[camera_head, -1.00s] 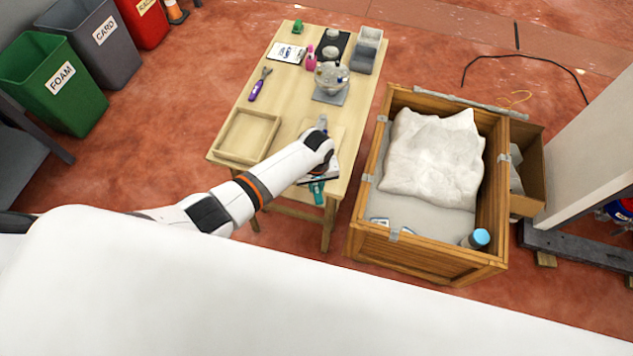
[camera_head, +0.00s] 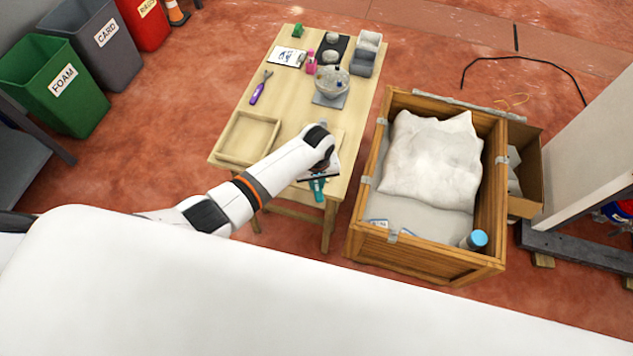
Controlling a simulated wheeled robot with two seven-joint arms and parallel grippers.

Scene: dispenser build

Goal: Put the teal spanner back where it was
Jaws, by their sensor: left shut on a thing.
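The teal spanner (camera_head: 317,189) shows at the near right part of the wooden table (camera_head: 230,163), close to its front edge. My left arm reaches in over the table from the left. My left gripper (camera_head: 318,175) points down there, shut on the spanner. The wrist hides most of the fingers and the spanner's far part. I cannot tell whether the spanner touches the table. My right gripper is not in view.
An empty wooden tray (camera_head: 223,150) lies left of the arm. A wooden crate (camera_head: 430,262) with a white sack (camera_head: 432,158) stands right of the table.

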